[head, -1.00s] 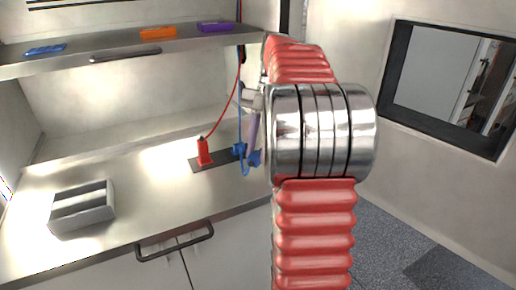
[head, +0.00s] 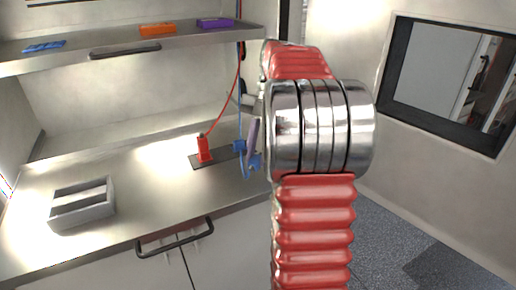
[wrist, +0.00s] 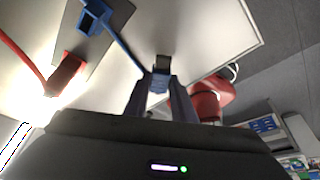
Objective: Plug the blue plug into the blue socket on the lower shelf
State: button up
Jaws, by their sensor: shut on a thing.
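My gripper (wrist: 160,90) is shut on the blue plug (wrist: 156,80), which sits between the dark fingertips with a dark end showing beyond them. In the head view the plug (head: 254,162) is low over the metal worktop, right of the blue socket (head: 239,146); the two are apart. The socket, on a dark plate, also shows in the wrist view (wrist: 93,17), with a dark opening. A blue cable (wrist: 122,49) runs past the socket toward the plug. My arm hides part of the gripper in the head view.
A red plug (head: 204,149) with a red cable stands upright at the left of the plate (head: 224,154). A grey divided tray (head: 82,203) is at front left. An upper shelf (head: 75,58) holds blue, orange and purple items. The worktop between tray and plate is clear.

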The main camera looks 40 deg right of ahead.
jog(key=shift+f, duration=1.1)
jog(key=o, duration=1.1)
jog(key=shift+v, duration=3.7)
